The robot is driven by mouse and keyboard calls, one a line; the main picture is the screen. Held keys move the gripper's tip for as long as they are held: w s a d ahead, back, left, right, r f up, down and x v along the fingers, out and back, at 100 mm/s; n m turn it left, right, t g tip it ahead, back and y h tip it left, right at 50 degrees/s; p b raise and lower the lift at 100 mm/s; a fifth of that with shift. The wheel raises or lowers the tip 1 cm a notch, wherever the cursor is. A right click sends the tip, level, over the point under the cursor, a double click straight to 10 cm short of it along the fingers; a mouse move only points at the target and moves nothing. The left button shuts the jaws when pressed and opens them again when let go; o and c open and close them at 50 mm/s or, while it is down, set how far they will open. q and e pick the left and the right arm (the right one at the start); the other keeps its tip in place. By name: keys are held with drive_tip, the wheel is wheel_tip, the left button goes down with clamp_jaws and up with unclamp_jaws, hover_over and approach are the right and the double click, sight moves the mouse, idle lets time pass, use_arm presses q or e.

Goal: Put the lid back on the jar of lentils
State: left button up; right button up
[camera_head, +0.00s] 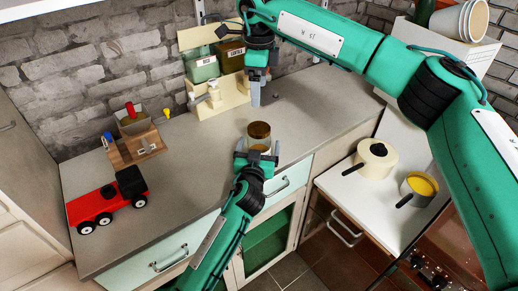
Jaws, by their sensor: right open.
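A small jar (259,142) is near the front edge of the grey counter, with a round brown-gold top (259,130). I cannot tell whether this top is a lid or the lentils inside. My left gripper (258,150) comes up from below with its fingers on either side of the jar. Whether they press on it is unclear, and the jar's lower part is partly hidden. My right gripper (256,98) is open and points down above the counter, behind the jar. I see nothing held in it.
A red toy truck (106,200) and a wooden toy box (135,143) are on the left. Pots (376,159) sit on the lower right surface. The counter's middle is clear.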

use_arm(q)
drive_tip(key=shift+s, duration=0.1)
drive_tip(key=s+a+b, duration=0.2)
drive_tip(key=s+b, duration=0.1)
drive_tip(key=s, duration=1)
drive_tip(key=shift+s, duration=0.25)
